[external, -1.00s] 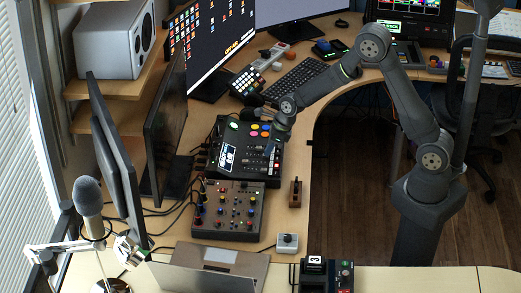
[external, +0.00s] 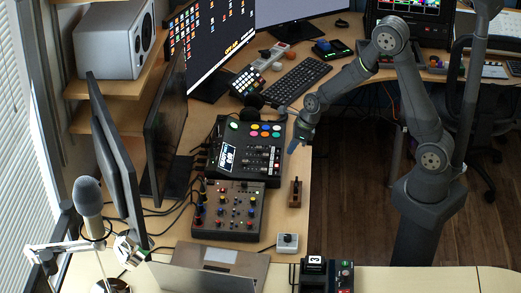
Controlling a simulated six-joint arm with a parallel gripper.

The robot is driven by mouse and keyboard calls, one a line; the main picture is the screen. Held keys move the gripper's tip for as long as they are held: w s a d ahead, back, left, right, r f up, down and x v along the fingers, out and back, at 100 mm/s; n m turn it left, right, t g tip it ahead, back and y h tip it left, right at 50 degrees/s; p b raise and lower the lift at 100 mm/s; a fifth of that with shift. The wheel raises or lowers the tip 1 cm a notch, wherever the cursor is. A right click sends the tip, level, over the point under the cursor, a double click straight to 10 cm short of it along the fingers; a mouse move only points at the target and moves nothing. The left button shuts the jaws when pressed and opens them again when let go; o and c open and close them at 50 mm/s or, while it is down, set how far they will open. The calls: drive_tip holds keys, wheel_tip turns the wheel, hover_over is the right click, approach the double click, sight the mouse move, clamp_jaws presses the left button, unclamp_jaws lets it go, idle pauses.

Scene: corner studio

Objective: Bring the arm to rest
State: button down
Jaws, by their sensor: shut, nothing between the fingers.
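My gripper (external: 292,148) is at the end of my arm, pointing down over the right edge of the desk, just right of the black mixer with coloured pads (external: 245,148). It is small in this view; its fingers are together with nothing held. My arm is bent, its elbow high at the upper right, and it stands clear of the desk things.
A second mixer with knobs (external: 228,211) lies nearer, with a small brown lever box (external: 295,193) and a white button box (external: 287,243) beside it. A keyboard (external: 296,82) lies behind my gripper. Monitors and a microphone (external: 88,197) stand left. Open floor lies right of the desk edge.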

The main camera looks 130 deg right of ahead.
wheel_tip(320, 180, up, 7)
drive_tip(key=w+d+n+y, duration=0.1)
drive_tip(key=w+d+n, duration=0.1)
drive_tip(key=n, duration=0.5)
drive_tip(key=shift+w+d+g+y, duration=0.15)
drive_tip(key=shift+w+g+y, duration=0.15)
drive_tip(key=shift+w, duration=0.15)
drive_tip(key=shift+f, duration=0.1)
drive_tip(key=s+a+f+m+h, duration=0.2)
drive_tip(key=s+a+f+m, duration=0.15)
drive_tip(key=m, duration=0.35)
drive_tip(key=x, duration=0.6)
drive_tip(key=shift+f, duration=0.25)
drive_tip(key=shift+d, duration=0.1)
